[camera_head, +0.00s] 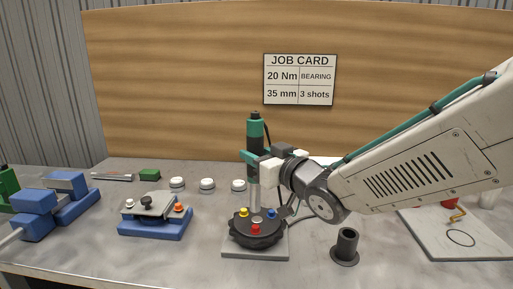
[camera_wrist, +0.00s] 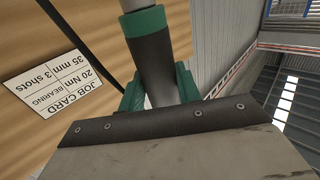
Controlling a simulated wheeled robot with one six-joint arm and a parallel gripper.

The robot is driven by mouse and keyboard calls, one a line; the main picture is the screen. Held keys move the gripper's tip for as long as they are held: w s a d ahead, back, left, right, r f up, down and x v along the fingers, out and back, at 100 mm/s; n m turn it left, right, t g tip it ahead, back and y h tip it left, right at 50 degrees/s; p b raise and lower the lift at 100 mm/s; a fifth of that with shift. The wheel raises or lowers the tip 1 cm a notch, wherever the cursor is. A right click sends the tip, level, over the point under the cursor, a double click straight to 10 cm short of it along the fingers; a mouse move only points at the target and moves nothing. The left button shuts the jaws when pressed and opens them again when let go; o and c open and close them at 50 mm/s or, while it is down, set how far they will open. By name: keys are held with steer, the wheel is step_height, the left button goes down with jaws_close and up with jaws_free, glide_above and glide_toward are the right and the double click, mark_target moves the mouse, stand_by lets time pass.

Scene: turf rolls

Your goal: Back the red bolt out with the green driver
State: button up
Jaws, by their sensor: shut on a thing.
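The green driver (camera_head: 256,132) stands upright with its silver shaft pointing down over the black round knob-edged plate (camera_head: 240,238). My gripper (camera_head: 257,163) is shut around the driver's body; the driver also shows in the wrist view (camera_wrist: 165,68), between the green jaws (camera_wrist: 160,95). The red bolt (camera_head: 256,229) sits at the front of the round plate. A yellow bolt (camera_head: 239,213) and a blue bolt (camera_head: 271,213) sit further back. The shaft's lower end is between and behind these two; whether it touches anything there I cannot tell.
A black holder cup (camera_head: 345,246) stands right of the plate. A blue fixture (camera_head: 155,225) with a grey clamp is on the left, with a blue vice (camera_head: 65,195) beyond. White round pucks (camera_head: 207,184) line the back. A job card (camera_head: 299,79) hangs on the wooden board.

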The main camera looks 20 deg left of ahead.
steer(key=shift+s+f, duration=0.1)
steer(key=shift+f, duration=2.1)
steer(key=shift+s+d, duration=0.1)
steer(key=shift+f, duration=0.4)
stand_by(1.2)
steer(key=shift+r, duration=0.1)
stand_by(4.0)
